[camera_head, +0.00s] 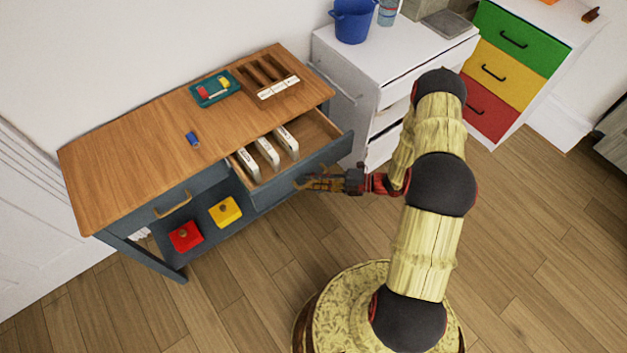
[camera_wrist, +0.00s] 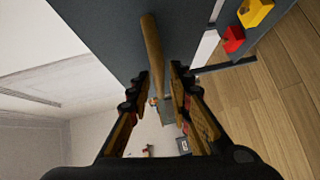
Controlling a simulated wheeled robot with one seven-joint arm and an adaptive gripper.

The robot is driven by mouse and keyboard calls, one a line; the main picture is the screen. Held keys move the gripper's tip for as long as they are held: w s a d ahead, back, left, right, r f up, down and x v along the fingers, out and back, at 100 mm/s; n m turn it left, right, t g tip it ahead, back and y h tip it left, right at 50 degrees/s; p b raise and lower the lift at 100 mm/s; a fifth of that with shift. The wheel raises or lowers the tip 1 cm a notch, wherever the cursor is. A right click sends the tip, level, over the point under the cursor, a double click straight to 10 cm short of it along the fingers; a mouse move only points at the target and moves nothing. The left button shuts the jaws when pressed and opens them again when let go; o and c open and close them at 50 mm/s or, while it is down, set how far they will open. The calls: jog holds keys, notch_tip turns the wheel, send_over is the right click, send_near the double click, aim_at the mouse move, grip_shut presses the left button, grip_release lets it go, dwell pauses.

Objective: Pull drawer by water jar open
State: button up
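A wooden-topped desk (camera_head: 135,155) with a dark blue-grey frame stands at the left. Its right front drawer (camera_head: 318,160) is pulled out and holds three white boxes (camera_head: 267,152). A wooden bar handle (camera_wrist: 152,45) on a dark front shows in the wrist view. My gripper (camera_head: 305,182) is at this drawer's front. In the wrist view my gripper (camera_wrist: 158,75) is open, its fingers on either side of the handle with visible gaps. A clear bluish container (camera_head: 388,12), perhaps the water jar, stands on the white cabinet (camera_head: 400,60), cut by the top edge.
The desk's left drawer with its handle (camera_head: 173,204) is shut. Red (camera_head: 186,236) and yellow (camera_head: 225,212) blocks sit on the lower shelf. A blue bucket (camera_head: 352,20) stands on the white cabinet. A green-yellow-red drawer unit (camera_head: 505,65) is at right. Floor in front is clear.

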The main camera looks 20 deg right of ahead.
grip_shut()
dwell(0.6)
